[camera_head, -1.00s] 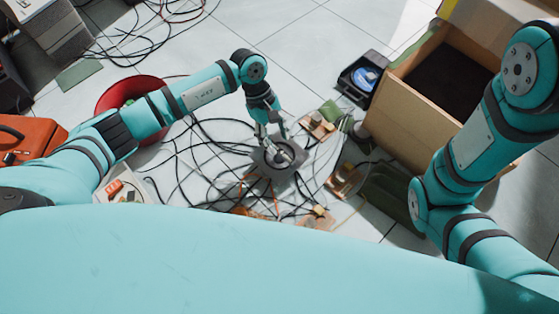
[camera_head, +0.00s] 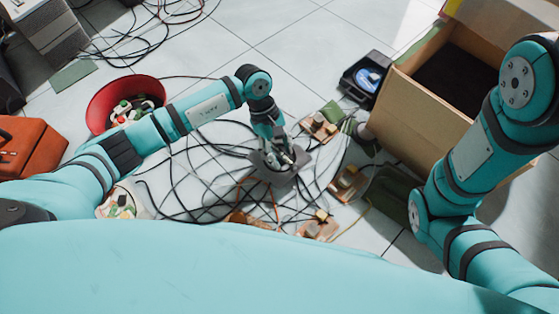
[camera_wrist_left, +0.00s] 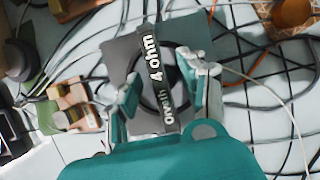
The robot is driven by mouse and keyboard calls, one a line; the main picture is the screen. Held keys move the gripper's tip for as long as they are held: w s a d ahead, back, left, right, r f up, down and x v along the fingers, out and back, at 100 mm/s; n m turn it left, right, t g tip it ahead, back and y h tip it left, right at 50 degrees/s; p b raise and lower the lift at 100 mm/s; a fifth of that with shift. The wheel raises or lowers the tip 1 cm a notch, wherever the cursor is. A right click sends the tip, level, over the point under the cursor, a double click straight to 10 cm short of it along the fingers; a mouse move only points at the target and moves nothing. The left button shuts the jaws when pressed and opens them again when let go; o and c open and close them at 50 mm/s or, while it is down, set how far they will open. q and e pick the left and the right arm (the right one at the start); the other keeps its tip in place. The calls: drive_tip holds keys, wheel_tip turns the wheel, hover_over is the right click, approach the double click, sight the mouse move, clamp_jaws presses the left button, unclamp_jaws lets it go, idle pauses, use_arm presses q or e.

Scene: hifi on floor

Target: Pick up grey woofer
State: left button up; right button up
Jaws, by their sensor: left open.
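The grey woofer (camera_head: 268,176) lies on the floor among black cables, near the middle of the head view.
Tangled cables (camera_head: 190,190) surround the woofer. Circuit boards (camera_head: 320,127) lie to its right. An open cardboard box (camera_head: 420,115) stands at the upper right. A red bowl (camera_head: 97,107) and an orange case (camera_head: 38,150) are at the left. Bare tiles lie behind.

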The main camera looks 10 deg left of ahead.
use_arm(q)
drive_tip(key=shift+f, duration=0.2)
drive_tip(key=shift+c, duration=0.4)
clamp_jaws()
